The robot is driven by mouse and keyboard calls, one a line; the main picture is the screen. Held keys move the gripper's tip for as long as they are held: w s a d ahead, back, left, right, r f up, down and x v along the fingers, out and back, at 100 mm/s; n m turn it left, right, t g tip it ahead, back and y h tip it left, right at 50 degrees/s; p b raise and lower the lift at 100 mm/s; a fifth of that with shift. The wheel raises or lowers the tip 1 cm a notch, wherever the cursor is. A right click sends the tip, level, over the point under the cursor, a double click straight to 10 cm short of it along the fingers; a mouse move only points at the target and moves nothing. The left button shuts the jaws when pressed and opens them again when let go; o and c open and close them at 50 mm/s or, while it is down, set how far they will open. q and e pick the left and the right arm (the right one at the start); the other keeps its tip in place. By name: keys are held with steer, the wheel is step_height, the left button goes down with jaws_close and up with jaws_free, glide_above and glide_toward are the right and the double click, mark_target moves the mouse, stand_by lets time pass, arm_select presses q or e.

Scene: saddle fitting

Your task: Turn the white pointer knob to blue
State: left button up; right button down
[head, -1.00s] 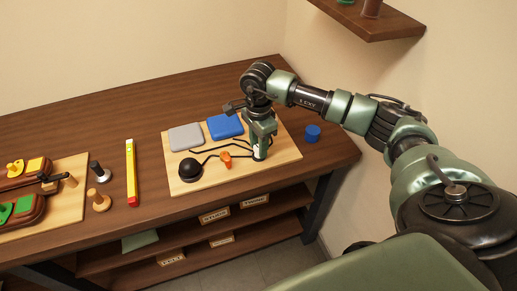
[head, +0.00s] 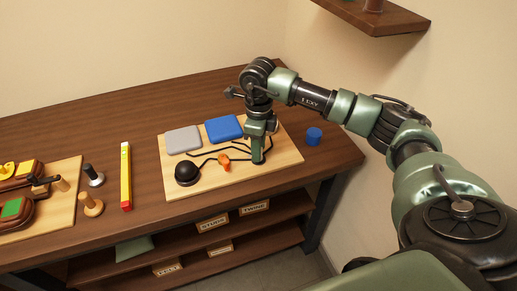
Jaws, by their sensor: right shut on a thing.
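My right gripper (head: 258,158) points down at the right part of a pale wooden board (head: 285,158). It is shut, with its fingertips low at the board. The white pointer knob is hidden by the fingers in this view, so I cannot see which way it points. A blue pad (head: 223,127) and a grey pad (head: 183,139) lie on the board behind and left of the gripper. Dark lines run across the board between the gripper and the pads. My left gripper is not in view.
An orange piece (head: 224,162) and a black dome (head: 187,173) are on the board, left of the gripper. A blue cylinder (head: 314,136) stands right of the board. A shelf (head: 375,20) hangs upper right.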

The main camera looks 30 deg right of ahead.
steer(key=shift+r+m, duration=0.1)
steer(key=shift+m, duration=0.5)
steer(key=c, duration=1)
jaws_free()
steer(key=shift+o, duration=0.2)
step_height(320, 180, up, 8)
steer(key=shift+f+b, duration=0.1)
steer(key=shift+b, duration=0.7)
steer(key=shift+f, duration=0.1)
